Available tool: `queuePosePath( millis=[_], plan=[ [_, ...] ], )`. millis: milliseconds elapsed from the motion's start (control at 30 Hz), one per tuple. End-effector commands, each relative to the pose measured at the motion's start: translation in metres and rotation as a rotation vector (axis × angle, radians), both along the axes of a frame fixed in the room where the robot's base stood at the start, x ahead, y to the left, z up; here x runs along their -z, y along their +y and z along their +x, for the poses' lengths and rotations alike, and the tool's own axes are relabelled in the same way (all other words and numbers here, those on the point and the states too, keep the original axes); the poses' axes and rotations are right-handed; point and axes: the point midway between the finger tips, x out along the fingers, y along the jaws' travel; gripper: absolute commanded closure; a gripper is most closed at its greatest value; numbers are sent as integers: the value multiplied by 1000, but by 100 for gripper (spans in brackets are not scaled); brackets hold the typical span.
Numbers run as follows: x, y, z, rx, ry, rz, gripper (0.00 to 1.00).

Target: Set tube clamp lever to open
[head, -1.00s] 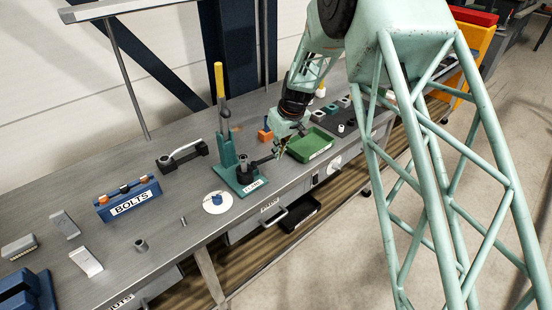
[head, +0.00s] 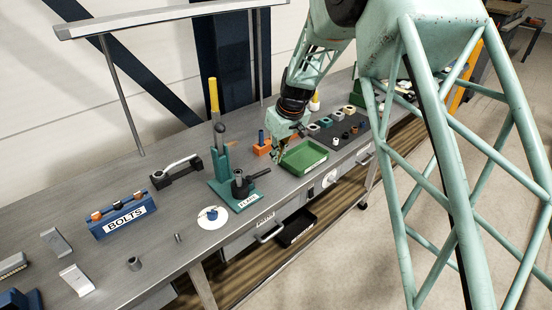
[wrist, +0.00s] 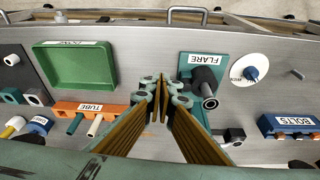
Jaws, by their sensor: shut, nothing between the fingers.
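The teal flare tool (head: 228,192), labelled FLARE, stands on the bench with a tall yellow-tipped lever (head: 214,100). A dark clamp post (head: 238,182) rises from its base, and a dark clamp lever (head: 259,173) points right from it. In the wrist view the FLARE base (wrist: 197,58) and a dark cylindrical part (wrist: 207,82) lie just right of my fingers; I cannot tell the lever apart there. My gripper (head: 277,159) is shut and empty above the bench, close to the lever's outer end. Whether it touches the lever cannot be told. The wrist view shows the fingertips (wrist: 160,82) together.
A green tray (head: 303,157) stands right of the gripper. An orange TUBE block (head: 262,146) is behind. A white disc (head: 212,218) with a blue piece lies in front left. A black clamp-like block (head: 176,172) and blue BOLTS rack (head: 124,213) stand farther left.

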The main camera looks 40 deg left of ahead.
Motion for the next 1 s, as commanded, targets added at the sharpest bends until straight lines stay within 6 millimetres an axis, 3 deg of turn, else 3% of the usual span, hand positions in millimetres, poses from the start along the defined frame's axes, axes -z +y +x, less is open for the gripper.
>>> queuePosePath(
  millis=[500, 1000],
  plan=[
    [0, -12, -20, 24, 3, -2, 100],
    [5, -11, -20, 25, 2, -2, 100]
  ],
)
